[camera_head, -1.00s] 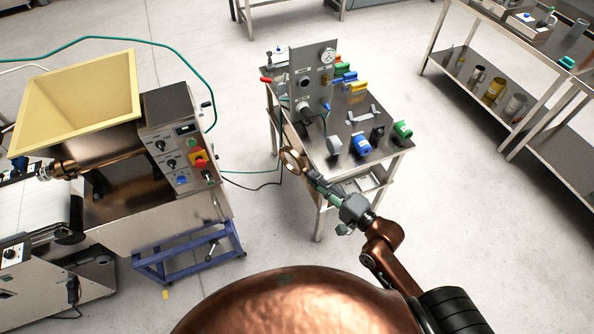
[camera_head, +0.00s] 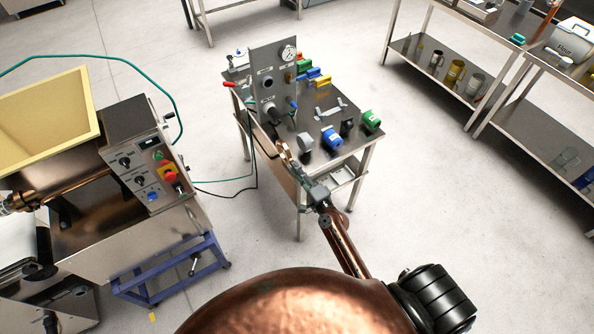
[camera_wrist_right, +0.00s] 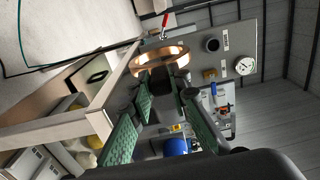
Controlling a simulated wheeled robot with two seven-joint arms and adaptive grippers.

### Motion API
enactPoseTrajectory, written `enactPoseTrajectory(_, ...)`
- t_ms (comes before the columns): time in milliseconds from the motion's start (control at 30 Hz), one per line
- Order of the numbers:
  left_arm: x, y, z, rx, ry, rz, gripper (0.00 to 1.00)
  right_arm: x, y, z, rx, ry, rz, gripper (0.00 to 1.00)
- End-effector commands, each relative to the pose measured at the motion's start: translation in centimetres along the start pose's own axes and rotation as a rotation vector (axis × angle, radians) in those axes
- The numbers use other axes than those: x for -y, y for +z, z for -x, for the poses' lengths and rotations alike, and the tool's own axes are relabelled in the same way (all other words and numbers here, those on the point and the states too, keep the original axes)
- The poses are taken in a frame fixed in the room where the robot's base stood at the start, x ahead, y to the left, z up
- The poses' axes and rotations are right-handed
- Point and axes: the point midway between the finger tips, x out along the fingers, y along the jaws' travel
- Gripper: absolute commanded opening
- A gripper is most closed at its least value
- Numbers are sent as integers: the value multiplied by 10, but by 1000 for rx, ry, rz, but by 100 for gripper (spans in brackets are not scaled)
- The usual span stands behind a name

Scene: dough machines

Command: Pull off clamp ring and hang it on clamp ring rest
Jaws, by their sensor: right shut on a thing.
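The clamp ring (camera_head: 283,151) is a copper-coloured ring. My right gripper (camera_head: 294,166) is shut on it and holds it off the front left edge of the steel table (camera_head: 292,181). In the right wrist view the ring (camera_wrist_right: 163,54) shows beyond the fingertips of my right gripper (camera_wrist_right: 166,86), whose green-padded fingers converge toward it. The upright panel (camera_head: 262,66) stands behind the ring with a gauge and dark round fittings. I cannot tell which part is the clamp ring rest. My left gripper is not in view.
The dough machine (camera_head: 107,235) with its yellow hopper (camera_head: 45,125) stands at the left. Blue, green and yellow fittings lie on the steel table. A shelf rack (camera_head: 445,74) stands at the right. Floor is clear between the table and rack.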

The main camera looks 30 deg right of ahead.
Motion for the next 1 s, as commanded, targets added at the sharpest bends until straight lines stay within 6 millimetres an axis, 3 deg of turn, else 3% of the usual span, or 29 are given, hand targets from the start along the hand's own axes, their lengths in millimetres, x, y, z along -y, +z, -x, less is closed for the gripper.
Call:
enactPoseTrajectory(267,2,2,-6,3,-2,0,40,0,3,2,1,-13,-1,0)
enactPoseTrajectory(1000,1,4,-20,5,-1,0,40,1,-46,2,1,-12,1,0)
